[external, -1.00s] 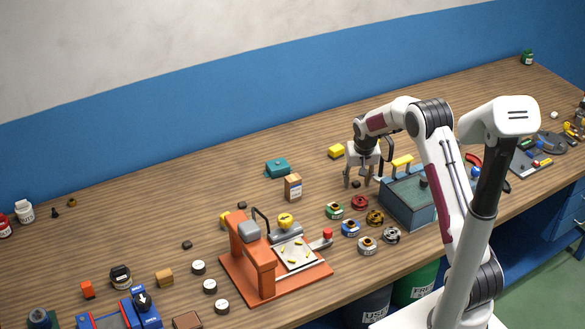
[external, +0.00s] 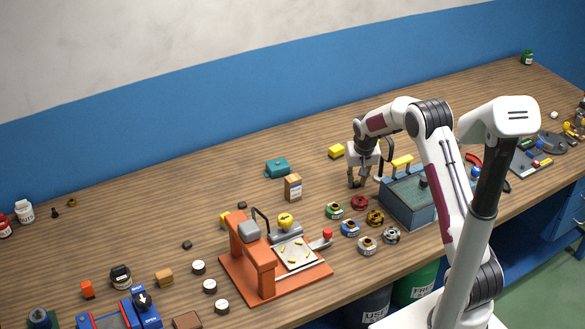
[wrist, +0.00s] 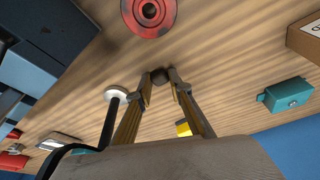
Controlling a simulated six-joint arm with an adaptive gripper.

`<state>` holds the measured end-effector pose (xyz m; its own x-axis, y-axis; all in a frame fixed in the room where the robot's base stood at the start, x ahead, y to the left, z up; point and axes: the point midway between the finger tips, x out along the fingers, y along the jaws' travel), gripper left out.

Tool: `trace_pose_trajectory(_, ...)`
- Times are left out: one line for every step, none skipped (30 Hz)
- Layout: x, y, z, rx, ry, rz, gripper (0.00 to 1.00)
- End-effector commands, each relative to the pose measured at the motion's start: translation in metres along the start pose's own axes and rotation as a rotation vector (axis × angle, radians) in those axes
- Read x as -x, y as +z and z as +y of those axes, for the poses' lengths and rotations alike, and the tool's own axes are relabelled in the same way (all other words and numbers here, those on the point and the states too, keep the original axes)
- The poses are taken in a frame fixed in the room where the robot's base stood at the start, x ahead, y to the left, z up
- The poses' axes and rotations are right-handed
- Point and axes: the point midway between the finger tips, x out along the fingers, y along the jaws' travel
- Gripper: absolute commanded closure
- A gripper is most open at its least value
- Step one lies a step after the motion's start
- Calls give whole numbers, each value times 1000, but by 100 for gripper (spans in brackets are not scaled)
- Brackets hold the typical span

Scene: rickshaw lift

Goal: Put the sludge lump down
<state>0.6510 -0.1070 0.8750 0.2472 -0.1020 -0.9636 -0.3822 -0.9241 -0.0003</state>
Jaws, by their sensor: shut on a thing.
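The sludge lump (wrist: 159,75) is a small dark brown blob between my fingertips in the wrist view. My gripper (wrist: 161,84) is shut on it, with one finger on each side. In the external view my gripper (external: 357,184) points down with its tips at about table height, left of the blue-grey bin. I cannot tell whether the lump touches the table.
The blue-grey bin (external: 405,205) stands close on the right. A red round tin (external: 359,203) is just in front. A cardboard box (external: 293,187), teal box (external: 277,168) and yellow block (external: 336,151) stand to the left and behind. Bare wood lies between them.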

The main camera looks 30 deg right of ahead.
Motion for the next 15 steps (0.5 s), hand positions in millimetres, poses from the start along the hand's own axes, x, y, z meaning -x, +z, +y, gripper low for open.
trace_pose_trajectory(0,0,0,0,0,0,90)
trace_pose_trajectory(1,0,0,0,0,0,90)
trace_pose_trajectory(2,-1,0,0,0,0,90)
trace_pose_trajectory(3,-1,0,0,0,1,90)
trace_pose_trajectory(4,-1,0,0,0,1,90)
trace_pose_trajectory(6,-2,0,0,0,1,90)
trace_pose_trajectory(8,-3,0,0,0,1,90)
trace_pose_trajectory(10,-4,0,0,0,2,90)
trace_pose_trajectory(14,-5,0,0,-1,3,90)
trace_pose_trajectory(17,-6,0,0,-1,3,90)
trace_pose_trajectory(20,-7,0,0,-1,3,90)
trace_pose_trajectory(25,-8,0,0,-1,3,90)
trace_pose_trajectory(29,-9,0,-1,-1,3,90)
trace_pose_trajectory(33,-10,0,-1,-1,3,90)
trace_pose_trajectory(38,-11,0,-1,-1,3,90)
